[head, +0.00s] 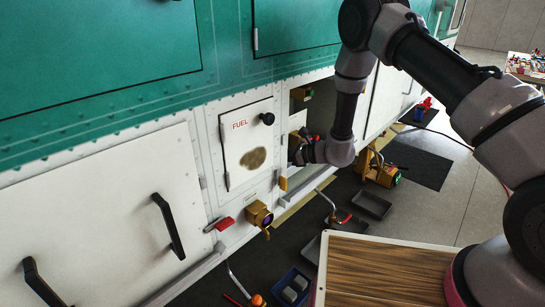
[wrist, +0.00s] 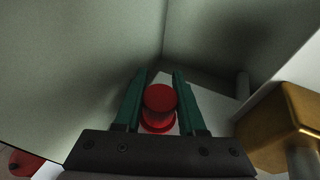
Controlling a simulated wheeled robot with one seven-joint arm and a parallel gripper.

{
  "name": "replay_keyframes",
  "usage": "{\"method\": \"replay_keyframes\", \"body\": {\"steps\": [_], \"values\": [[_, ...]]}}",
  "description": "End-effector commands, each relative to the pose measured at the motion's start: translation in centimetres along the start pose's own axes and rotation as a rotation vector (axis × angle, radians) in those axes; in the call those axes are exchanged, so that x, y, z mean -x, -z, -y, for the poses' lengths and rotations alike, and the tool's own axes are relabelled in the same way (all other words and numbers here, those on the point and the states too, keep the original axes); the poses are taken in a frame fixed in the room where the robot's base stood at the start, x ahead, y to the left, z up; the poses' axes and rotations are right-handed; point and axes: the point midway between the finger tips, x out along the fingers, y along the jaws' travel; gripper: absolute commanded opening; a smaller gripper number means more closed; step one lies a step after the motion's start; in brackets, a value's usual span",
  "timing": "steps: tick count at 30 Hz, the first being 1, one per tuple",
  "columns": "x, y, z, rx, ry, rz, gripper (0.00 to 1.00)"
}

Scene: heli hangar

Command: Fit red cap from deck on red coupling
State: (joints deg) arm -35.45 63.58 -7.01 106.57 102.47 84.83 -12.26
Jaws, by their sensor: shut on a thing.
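In the wrist view, my gripper (wrist: 157,100) has its two dark green fingers on either side of a round red cap (wrist: 160,97). A wider red rim (wrist: 157,125) shows just below the cap; I cannot tell whether it is part of the cap or the red coupling. In the head view, my gripper (head: 298,152) is at an open bay in the white lower side of the helicopter, right of the FUEL door. My wrist hides most of what is there. A red round thing (wrist: 22,162) shows at the lower left of the wrist view.
A gold block (wrist: 275,125) stands close on the right in the wrist view. Grey trays (head: 372,204), a blue bin (head: 280,298) and a wood-topped table (head: 385,270) stand nearby.

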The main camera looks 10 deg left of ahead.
Motion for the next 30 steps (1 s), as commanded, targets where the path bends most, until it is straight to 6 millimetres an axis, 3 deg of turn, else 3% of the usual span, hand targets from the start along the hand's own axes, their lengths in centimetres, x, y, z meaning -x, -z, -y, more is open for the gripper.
{"method": "replay_keyframes", "body": {"steps": [14, 15, 17, 18, 30], "values": [[-0.04, 0.12, -0.04, 0.0, 0.0, 0.0, 0.0], [-0.04, 0.12, -0.04, 0.0, 0.0, 0.0, 0.47], [-0.04, 0.12, -0.03, 0.0, 0.0, 0.0, 0.7], [-0.04, 0.12, -0.03, 0.0, 0.0, 0.0, 0.74], [0.87, 0.17, 0.09, -0.001, 0.003, -0.001, 0.74]]}}
